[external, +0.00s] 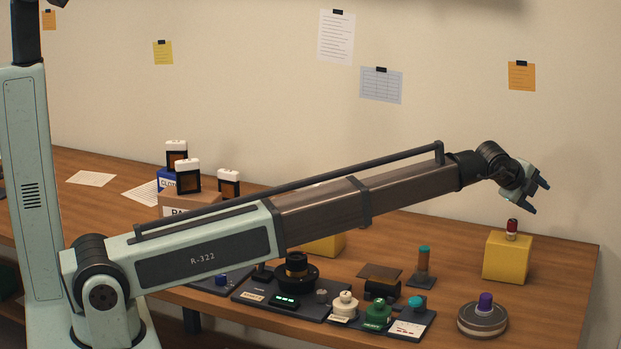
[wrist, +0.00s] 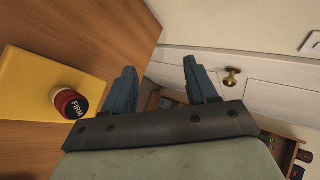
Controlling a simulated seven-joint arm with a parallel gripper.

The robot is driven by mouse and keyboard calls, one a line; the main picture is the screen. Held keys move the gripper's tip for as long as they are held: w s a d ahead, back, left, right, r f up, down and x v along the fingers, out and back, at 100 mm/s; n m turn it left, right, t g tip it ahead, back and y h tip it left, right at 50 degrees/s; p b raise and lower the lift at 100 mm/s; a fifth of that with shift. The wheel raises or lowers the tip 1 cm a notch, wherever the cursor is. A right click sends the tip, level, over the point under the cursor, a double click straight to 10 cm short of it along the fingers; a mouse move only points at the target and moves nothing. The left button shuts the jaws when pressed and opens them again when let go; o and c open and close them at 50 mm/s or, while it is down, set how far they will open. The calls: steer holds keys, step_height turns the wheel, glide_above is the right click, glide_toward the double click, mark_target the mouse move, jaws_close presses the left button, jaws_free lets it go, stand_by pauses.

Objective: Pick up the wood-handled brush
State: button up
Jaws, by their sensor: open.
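My gripper (external: 539,197) is open and empty, held in the air above the right end of the table. Its two blue-grey fingers (wrist: 160,66) stand apart in the wrist view, with nothing between them. I cannot clearly identify a wood-handled brush. A small red piece (external: 512,227) stands upright on a yellow block (external: 507,259), below my gripper; in the wrist view its dark top (wrist: 76,108) reads "FIRM". A brown upright cylinder with a teal top (external: 424,259) stands on a dark base, left of the yellow block.
A round grey disc with a purple knob (external: 485,301) is near the front edge. Dark trays with white and green knobbed parts (external: 377,313) lie left of it. White-topped bottles (external: 187,175) stand at the back left. The wrist view shows a white drawer with a brass knob (wrist: 232,76).

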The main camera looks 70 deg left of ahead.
steer(key=s+a+m+g, duration=0.1)
steer(key=s+a+g, duration=0.35)
steer(key=a, duration=0.75)
steer(key=s+a+m+g, duration=0.2)
steer(key=s+a, duration=0.5)
steer(key=a, duration=0.5)
steer(key=s+a+r+m+g+h, duration=0.1)
steer(key=s+a+m+g, duration=0.1)
steer(key=s+a, duration=0.55)
steer(key=s+a+r+m+g+h, duration=0.1)
steer(key=s+a+r+m+g, duration=0.1)
steer(key=s+a, duration=0.55)
steer(key=f, duration=0.4)
steer(key=s+d+f, duration=0.1)
steer(key=f, duration=0.8)
steer(key=shift+s+d, duration=0.15)
steer(key=shift+d, duration=0.15)
steer(key=shift+c, duration=0.4)
jaws_close()
steer(key=shift+r, duration=0.1)
